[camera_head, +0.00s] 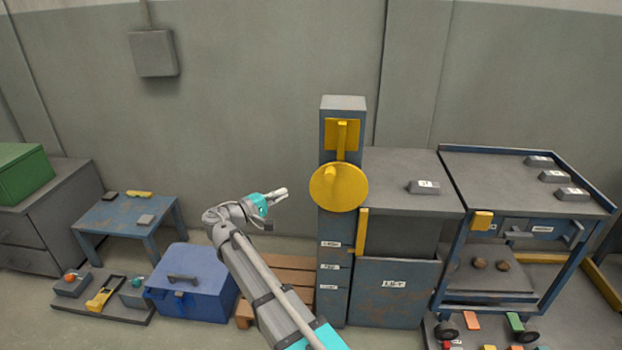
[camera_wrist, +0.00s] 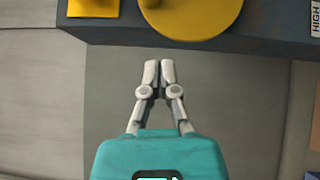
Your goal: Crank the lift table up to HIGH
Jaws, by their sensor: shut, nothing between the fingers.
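The lift table (camera_head: 395,240) is a grey-blue block beside a tall post (camera_head: 333,225). A round yellow crank wheel (camera_head: 349,190) with a knob (camera_head: 329,176) is on the post's front, below a yellow plate (camera_head: 328,135). The wheel also shows at the top of the wrist view (camera_wrist: 205,18). Three labels run down the post; the top one (camera_head: 331,244) reads HIGH in the wrist view (camera_wrist: 316,18). A yellow upright bar (camera_head: 362,232) is on the table's side by the labels. My gripper (camera_head: 285,192) is shut and empty, left of the wheel and apart from it; its fingertips (camera_wrist: 159,66) point toward the post.
A blue cart (camera_head: 480,180) stands right of the lift table. A small grey block (camera_head: 424,187) lies on the lift table's top. A blue chest (camera_head: 190,290), a wooden pallet (camera_head: 290,265) and a low blue table (camera_head: 125,215) are at the left. Open space surrounds my gripper.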

